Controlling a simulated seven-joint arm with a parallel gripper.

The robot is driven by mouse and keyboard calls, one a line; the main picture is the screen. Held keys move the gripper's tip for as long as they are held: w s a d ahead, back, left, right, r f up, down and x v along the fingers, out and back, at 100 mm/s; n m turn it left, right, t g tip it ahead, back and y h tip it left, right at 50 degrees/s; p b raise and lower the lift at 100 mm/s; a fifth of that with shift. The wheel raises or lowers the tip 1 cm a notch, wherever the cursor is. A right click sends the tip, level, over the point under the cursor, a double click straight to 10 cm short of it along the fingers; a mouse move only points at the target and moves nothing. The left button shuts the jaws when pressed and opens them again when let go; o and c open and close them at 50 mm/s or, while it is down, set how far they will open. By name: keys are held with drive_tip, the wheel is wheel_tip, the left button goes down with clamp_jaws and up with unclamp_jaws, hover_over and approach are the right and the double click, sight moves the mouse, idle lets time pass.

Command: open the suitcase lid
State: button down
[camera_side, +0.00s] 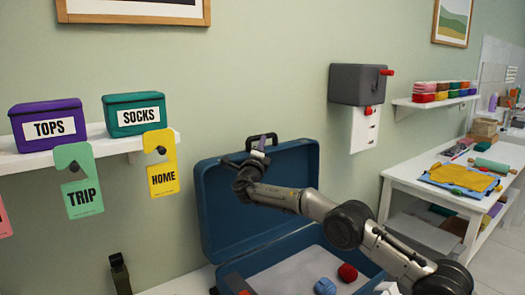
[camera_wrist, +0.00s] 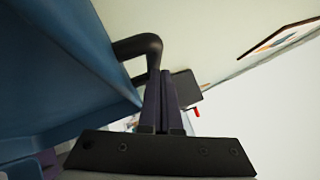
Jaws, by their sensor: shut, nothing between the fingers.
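The blue suitcase (camera_side: 372,270) is open in the side view. Its lid (camera_side: 218,205) stands raised at the back, and the lid also fills the left of the wrist view (camera_wrist: 55,65). A black handle (camera_side: 274,139) is on the lid's upper edge and shows close up in the wrist view (camera_wrist: 137,46). My gripper (camera_side: 262,141) is at the lid's top edge by the handle. Its dark fingers (camera_wrist: 164,82) are shut with nothing between them, just right of the handle in the wrist view. I cannot tell whether they touch it.
A blue bundle (camera_side: 325,286) and a red one (camera_side: 347,272) lie in the suitcase base. A shelf (camera_side: 100,150) with two bins is at left. A grey wall box (camera_side: 357,84) is right of the lid. A white table (camera_side: 425,190) stands at right.

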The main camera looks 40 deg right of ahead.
drive_tip(key=s+a+f, duration=0.2)
drive_tip(key=s+a, duration=0.5)
drive_tip(key=s, duration=0.4)
drive_tip(key=s+d+r+m+g+h, duration=0.1)
drive_tip(key=s+d+r+m+g, duration=0.2)
drive_tip(key=r, duration=0.4)
drive_tip(key=s+d+r+m+h, duration=0.1)
drive_tip(key=s+d+r+m, duration=0.1)
drive_tip(key=s+d+r, duration=0.4)
drive_tip(key=s+d+m+g+y, duration=0.2)
drive_tip(key=s+d+m+g, duration=0.15)
drive_tip(key=s+m, duration=0.45)
drive_tip(key=s+d+m+g+y, duration=0.25)
drive_tip(key=s+d, duration=0.25)
drive_tip(key=s, duration=0.7)
drive_tip(key=s+a+f+m+y, duration=0.2)
drive_tip(key=s+f+m+y, duration=0.1)
drive_tip(key=s+f+m, duration=0.4)
drive_tip(key=s+a+f+m+y, duration=0.3)
drive_tip(key=s+f+m+y, duration=0.1)
drive_tip(key=s, duration=0.4)
drive_tip(key=s+a+f+m+y, duration=0.5)
drive_tip(key=a+f+m, duration=0.5)
drive_tip(key=m, duration=0.4)
drive_tip(key=shift+s+a+y, duration=0.2)
drive_tip(key=shift+a+y, duration=0.4)
drive_tip(key=shift+y, duration=0.05)
